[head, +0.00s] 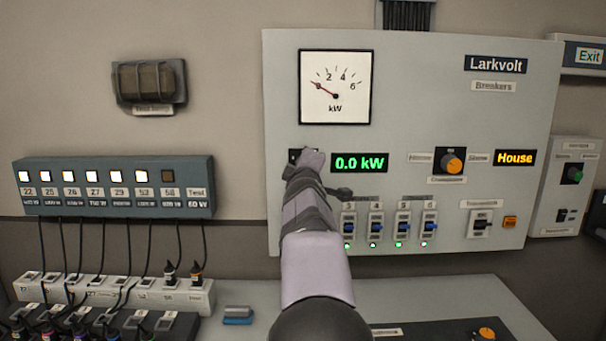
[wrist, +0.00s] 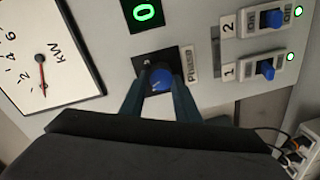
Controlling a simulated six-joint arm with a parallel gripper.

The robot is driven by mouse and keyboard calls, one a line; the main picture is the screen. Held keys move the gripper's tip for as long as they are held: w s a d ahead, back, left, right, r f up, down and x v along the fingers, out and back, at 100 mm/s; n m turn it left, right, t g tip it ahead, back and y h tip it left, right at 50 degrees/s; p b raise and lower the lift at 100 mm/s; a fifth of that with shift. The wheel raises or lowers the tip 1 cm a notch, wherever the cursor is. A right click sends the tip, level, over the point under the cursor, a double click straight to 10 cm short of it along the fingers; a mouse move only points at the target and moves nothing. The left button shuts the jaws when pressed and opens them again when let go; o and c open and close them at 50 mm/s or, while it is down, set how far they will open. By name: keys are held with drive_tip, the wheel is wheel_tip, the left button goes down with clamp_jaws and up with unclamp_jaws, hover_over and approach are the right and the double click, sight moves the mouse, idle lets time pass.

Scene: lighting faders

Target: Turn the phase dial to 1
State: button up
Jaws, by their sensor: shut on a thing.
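The phase dial (wrist: 160,78) is a round blue knob on a dark square plate, with the "Phase" label (wrist: 188,64) beside it in the wrist view. A pale pointer mark shows on the knob, but the position numbers are too small to read. My gripper (wrist: 159,92) has one dark finger on each side of the knob and is shut on it. In the head view my gripper (head: 308,160) reaches the grey Larkvolt panel (head: 420,90) below the kW meter. There it hides the dial.
The round-needle kW meter (head: 336,87) and a green "0.0 kW" display (head: 360,162) are close by. Blue breaker switches (head: 376,227) sit below right, with green lamps lit. An orange-capped selector (head: 453,162) and a "House" display (head: 515,157) are farther right.

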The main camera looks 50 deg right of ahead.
drive_tip(key=shift+w+f+n+g+h+b, duration=0.15)
drive_tip(key=shift+n+b, duration=0.35)
drive_tip(key=shift+n, duration=1.25)
drive_tip(key=shift+s+r+n+g+h+b, duration=0.2)
drive_tip(key=shift+n+b, duration=0.25)
drive_tip(key=shift+n, duration=1.3)
drive_tip(key=o, duration=1)
drive_tip(key=shift+o, duration=0.2)
drive_tip(key=shift+a, duration=0.1)
drive_tip(key=b+v, duration=0.1)
drive_tip(key=v, duration=0.6)
drive_tip(key=shift+b, duration=0.35)
